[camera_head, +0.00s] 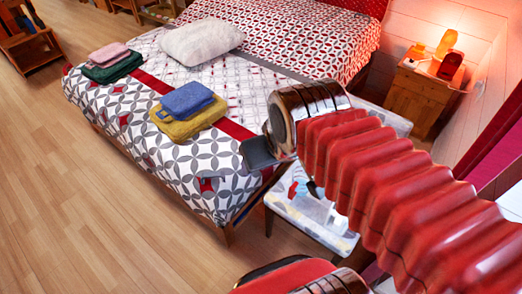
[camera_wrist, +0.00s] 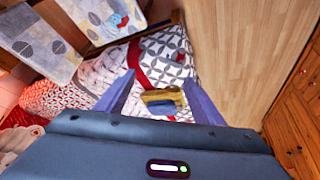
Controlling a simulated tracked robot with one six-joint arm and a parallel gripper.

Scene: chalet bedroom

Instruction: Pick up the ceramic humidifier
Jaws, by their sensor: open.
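No object is plainly recognisable as the ceramic humidifier. A glowing orange rounded object (camera_head: 446,42) and a red rounded object (camera_head: 451,65) stand on the wooden nightstand (camera_head: 420,98) at the back right in the head view; I cannot tell whether either is the humidifier. My gripper (camera_head: 258,152) is in front of the bed in the head view, far from the nightstand. In the wrist view my gripper (camera_wrist: 158,90) has its two fingers spread, with nothing held. The nightstand objects are not discernible in the wrist view.
The bed (camera_head: 150,85) carries a white pillow (camera_head: 200,42), blue (camera_head: 187,100) and yellow (camera_head: 190,122) folded towels, and pink and green ones (camera_head: 112,62). Patterned-top furniture (camera_head: 345,240) stands beside the bed, partly behind my arm. Wooden floor (camera_head: 70,180) at left is clear.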

